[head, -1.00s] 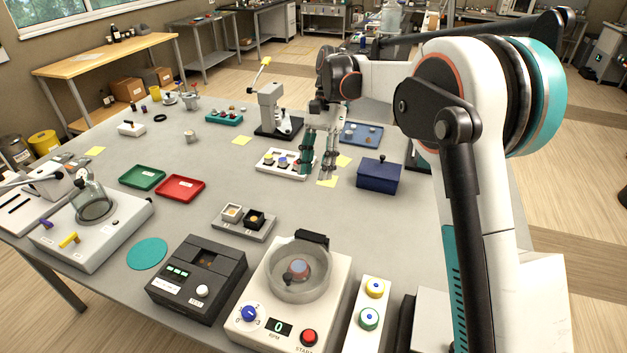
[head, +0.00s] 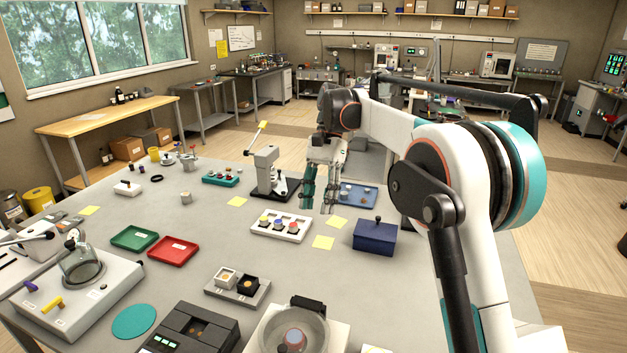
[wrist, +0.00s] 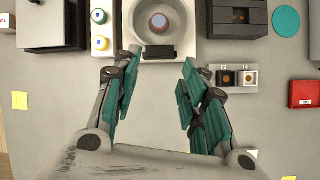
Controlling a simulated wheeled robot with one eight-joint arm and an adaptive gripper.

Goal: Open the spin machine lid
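The spin machine (head: 262,341) is a white box with a round bowl, at the bottom edge of the head view and partly cut off. Its clear round lid (head: 292,333) looks closed over the bowl, with a dark block (head: 308,305) on the rim's far side. In the wrist view the lid (wrist: 160,25) is at the top centre and the dark block (wrist: 158,52) lies on its near side. My gripper (head: 320,208) is open and empty, raised above the table's middle. In the wrist view its teal fingers (wrist: 150,90) are wide apart, short of the machine.
A dark instrument (head: 188,330) and a two-well block (head: 238,285) stand left of the machine. Red (head: 173,250) and green (head: 134,238) trays lie further left. A blue box (head: 375,237) and a tray of knobs (head: 281,225) stand beyond. The table's middle is mostly clear.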

